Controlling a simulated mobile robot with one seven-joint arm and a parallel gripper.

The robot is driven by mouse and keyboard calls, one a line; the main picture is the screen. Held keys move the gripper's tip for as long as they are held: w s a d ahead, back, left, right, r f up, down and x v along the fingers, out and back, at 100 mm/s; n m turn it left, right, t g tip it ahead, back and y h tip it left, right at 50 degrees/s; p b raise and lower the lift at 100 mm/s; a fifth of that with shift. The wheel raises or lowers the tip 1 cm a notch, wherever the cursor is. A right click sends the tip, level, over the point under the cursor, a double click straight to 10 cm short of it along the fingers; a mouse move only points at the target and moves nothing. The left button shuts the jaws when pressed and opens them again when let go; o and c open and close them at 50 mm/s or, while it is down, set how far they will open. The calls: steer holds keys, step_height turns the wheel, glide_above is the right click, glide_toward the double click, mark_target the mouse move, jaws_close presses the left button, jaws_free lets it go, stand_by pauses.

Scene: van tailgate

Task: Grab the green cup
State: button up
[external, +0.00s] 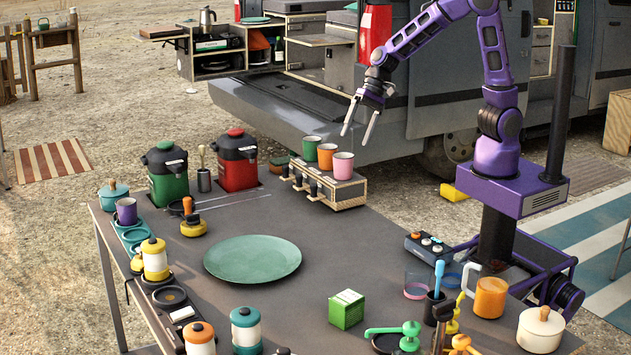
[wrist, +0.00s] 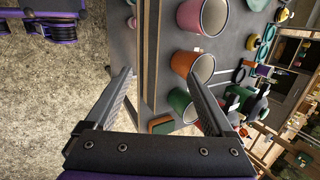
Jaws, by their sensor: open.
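The green cup (external: 311,148) stands upright at the far left end of a row of three cups on a small wooden rack (external: 348,197). An orange cup (external: 327,157) is beside it, then a pink cup (external: 343,165). My gripper (external: 357,136) is open and empty, above and to the right of the cups in the external view. In the wrist view, the green cup (wrist: 179,104) is partly hidden behind the right finger of my gripper (wrist: 158,75). The orange cup (wrist: 185,64) and pink cup (wrist: 200,17) show higher up there.
A red dispenser (external: 237,166) and a green dispenser (external: 168,182) stand left of the rack. A green plate (external: 252,259) lies mid-table, with bare tabletop around it. The van's open tailgate (external: 270,110) is behind the cups. Several items crowd the table's near edges.

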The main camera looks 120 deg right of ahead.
steer(key=m+t, duration=0.2)
steer(key=m, duration=0.3)
steer(key=m+t+h+b, duration=0.15)
steer(key=m+t, duration=0.45)
steer(key=m, duration=0.8)
glide_toward(304, 146)
steer(key=x, duration=0.2)
steer(key=b+x, duration=0.1)
steer(key=x, duration=0.1)
steer(key=shift+d+f, duration=0.15)
steer(key=shift+d, duration=0.05)
steer(key=shift+b+x, duration=0.35)
steer(key=shift+x, duration=2.7)
steer(key=shift+n, duration=0.3)
steer(key=c, duration=1.1)
